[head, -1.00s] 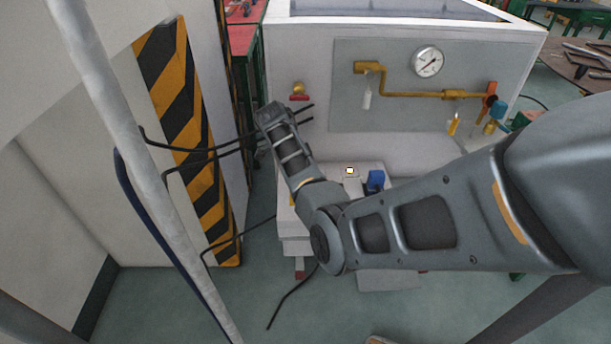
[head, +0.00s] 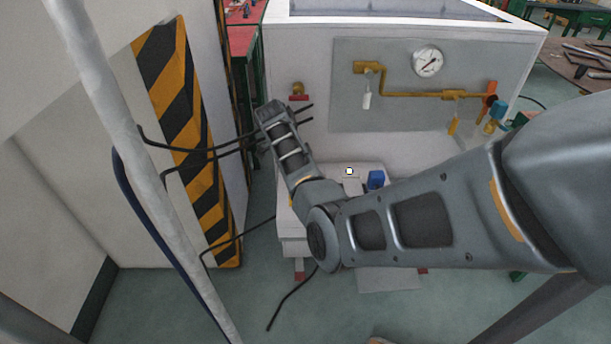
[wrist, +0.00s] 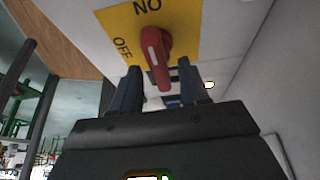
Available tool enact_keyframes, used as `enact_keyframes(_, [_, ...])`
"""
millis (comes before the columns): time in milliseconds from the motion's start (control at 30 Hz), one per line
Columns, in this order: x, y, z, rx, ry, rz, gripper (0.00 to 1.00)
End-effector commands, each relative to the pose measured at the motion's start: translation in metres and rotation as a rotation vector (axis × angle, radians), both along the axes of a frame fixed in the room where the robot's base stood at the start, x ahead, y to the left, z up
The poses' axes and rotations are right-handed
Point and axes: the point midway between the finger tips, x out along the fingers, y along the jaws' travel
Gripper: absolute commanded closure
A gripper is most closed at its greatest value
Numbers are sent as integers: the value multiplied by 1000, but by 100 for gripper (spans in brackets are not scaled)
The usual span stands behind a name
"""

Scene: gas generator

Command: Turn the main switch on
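The main switch (wrist: 158,55) is a red rotary handle with a white mark, on a yellow plate (wrist: 185,17) in the wrist view. The plate's lettering appears as "NO" at the top and a tilted "OFF" at the left. The handle's narrow end points down and slightly right in the picture, toward my gripper. My gripper (wrist: 159,66) is open, with one finger on each side of the handle. I cannot tell whether either finger touches it.
The white generator cabinet (head: 312,58) carries a pressure gauge (head: 428,61) and brass piping (head: 410,94). A black-and-yellow striped post (head: 183,120) and dark cables (head: 205,148) are close to the left of my arm.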

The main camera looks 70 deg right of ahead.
Motion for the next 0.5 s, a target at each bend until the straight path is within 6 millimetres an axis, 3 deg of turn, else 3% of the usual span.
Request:
enact_keyframes(267, [2,1,3,-1,-2,2,55])
enact_keyframes(500, [14,6,33,-2,-3,3,55])
